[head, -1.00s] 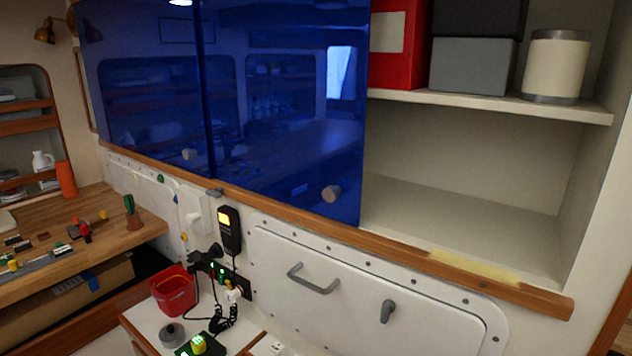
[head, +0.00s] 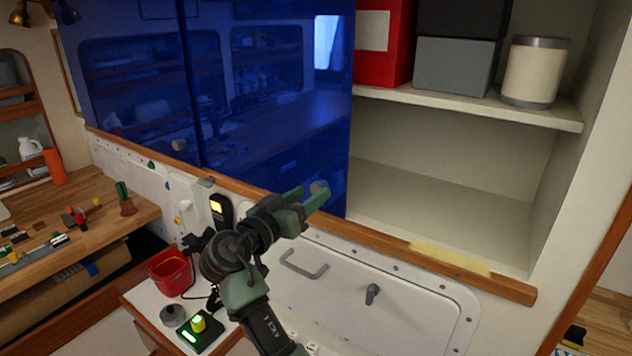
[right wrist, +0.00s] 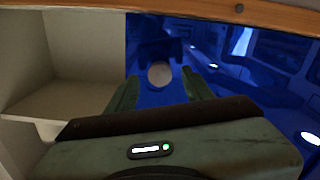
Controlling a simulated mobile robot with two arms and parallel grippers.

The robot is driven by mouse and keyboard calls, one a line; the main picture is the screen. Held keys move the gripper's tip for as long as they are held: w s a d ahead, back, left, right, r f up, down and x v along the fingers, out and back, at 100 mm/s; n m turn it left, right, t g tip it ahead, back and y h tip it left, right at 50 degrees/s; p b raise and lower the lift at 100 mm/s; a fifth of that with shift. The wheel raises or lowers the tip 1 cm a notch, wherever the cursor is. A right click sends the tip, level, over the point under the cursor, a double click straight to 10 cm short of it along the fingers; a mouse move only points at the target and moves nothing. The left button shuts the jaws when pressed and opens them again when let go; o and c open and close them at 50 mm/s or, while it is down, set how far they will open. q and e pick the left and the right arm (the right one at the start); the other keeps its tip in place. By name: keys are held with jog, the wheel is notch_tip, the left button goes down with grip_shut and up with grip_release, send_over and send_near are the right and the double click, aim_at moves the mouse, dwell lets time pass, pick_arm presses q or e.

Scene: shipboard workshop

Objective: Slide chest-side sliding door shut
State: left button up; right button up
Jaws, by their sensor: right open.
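The sliding door is a glossy blue panel (head: 280,110) covering the middle of the wall cupboard, with its right edge at the open shelves. Its round knob (head: 320,187) is near its lower right corner. My right gripper (head: 308,196) is at this knob with its fingers open. In the right wrist view the knob (right wrist: 160,74) shows between and just beyond the open fingertips (right wrist: 160,86), against the blue panel (right wrist: 225,60). I cannot tell whether the fingers touch it. My left gripper is not in view.
The open cupboard on the right holds a red binder (head: 383,45), a grey box (head: 455,66) and a cream canister (head: 535,72). A wooden rail (head: 390,241) runs below.

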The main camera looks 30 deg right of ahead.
aim_at(315, 190)
jog(key=p+x, duration=0.1)
jog(key=x, duration=0.1)
jog(key=shift+d+r, duration=0.1)
jog(key=shift+d, duration=0.15)
jog(key=shift+w+d, duration=0.2)
jog(key=shift+d, duration=0.15)
